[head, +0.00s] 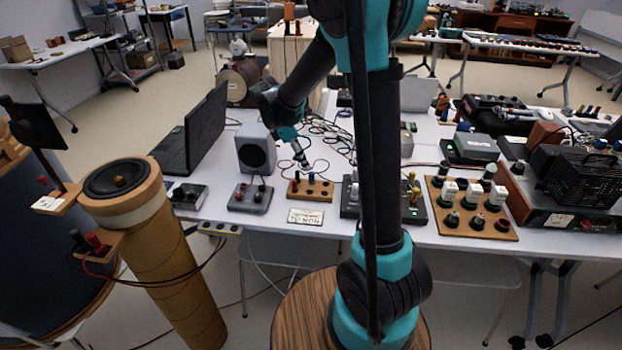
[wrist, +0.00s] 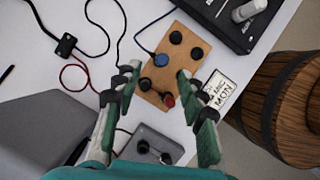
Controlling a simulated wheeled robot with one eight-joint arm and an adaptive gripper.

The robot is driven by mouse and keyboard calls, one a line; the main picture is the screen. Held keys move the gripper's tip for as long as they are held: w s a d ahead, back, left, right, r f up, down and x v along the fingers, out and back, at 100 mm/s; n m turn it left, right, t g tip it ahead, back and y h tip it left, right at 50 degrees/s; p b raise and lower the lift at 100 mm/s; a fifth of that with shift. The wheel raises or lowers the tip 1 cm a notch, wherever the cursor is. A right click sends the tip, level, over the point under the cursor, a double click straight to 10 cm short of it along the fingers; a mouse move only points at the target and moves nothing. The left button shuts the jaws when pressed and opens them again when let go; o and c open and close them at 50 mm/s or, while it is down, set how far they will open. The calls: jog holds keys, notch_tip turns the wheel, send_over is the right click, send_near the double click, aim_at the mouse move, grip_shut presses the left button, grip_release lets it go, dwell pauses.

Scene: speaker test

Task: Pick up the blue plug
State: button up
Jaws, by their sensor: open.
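The blue plug (wrist: 160,59) shows in the wrist view near the edge of a brown wooden board (wrist: 193,45), with a dark cable leading off it to the upper left. Several black round posts and a red plug (wrist: 168,100) are on the same board. My gripper (wrist: 156,74) is open and empty above the board, its fingers on either side of it in the picture. The blue plug lies just beyond the fingertips.
A grey box with posts (head: 250,197) stands left of the board, and a black device (head: 350,208) right of it. A speaker (head: 256,149) and laptop (head: 206,128) stand behind left. Loose cables (head: 325,130) lie behind. A label card (head: 305,216) lies in front.

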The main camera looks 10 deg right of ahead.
aim_at(311, 172)
jog(key=shift+x, duration=3.9)
jog(key=shift+s, duration=0.2)
jog(key=shift+c, duration=0.5)
grip_shut()
